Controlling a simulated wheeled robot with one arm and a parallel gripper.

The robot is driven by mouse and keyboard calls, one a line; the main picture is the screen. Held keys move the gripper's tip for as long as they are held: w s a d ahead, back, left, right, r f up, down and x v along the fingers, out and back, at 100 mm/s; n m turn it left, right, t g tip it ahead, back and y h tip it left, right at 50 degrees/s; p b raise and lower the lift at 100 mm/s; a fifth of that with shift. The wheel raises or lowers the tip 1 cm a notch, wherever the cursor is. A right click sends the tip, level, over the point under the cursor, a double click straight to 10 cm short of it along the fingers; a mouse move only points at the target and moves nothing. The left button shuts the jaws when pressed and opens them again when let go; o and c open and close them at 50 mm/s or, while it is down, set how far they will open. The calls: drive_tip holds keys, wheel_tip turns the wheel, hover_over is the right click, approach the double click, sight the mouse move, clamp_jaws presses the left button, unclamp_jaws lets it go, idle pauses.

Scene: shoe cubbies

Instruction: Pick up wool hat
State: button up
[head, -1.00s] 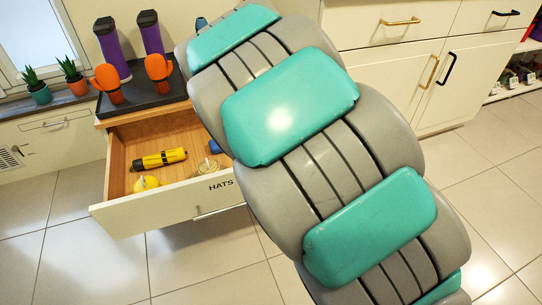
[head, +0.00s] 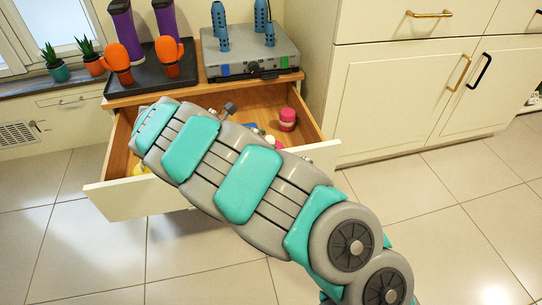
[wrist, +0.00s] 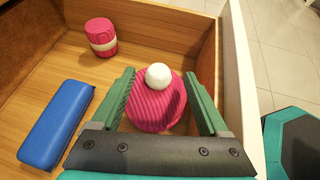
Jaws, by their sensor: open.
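The wool hat (wrist: 152,112) is pink and ribbed with a white pompom (wrist: 158,76). It lies on the floor of the open wooden drawer (wrist: 128,68), near the drawer's front panel. In the wrist view my gripper (wrist: 161,95) is open, its two green fingers on either side of the hat, with the pompom between the fingertips. I cannot tell whether the fingers touch the hat. In the head view a bit of the hat (head: 274,143) shows past my arm, which hides much of the drawer.
The drawer front (head: 118,200) stands close beside my gripper. The tiled floor is clear.

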drive_tip(key=x, duration=0.6)
drive_tip(key=shift+a+f+b, duration=0.1)
drive_tip(key=shift+b, duration=0.2)
clamp_jaws()
idle(0.5)
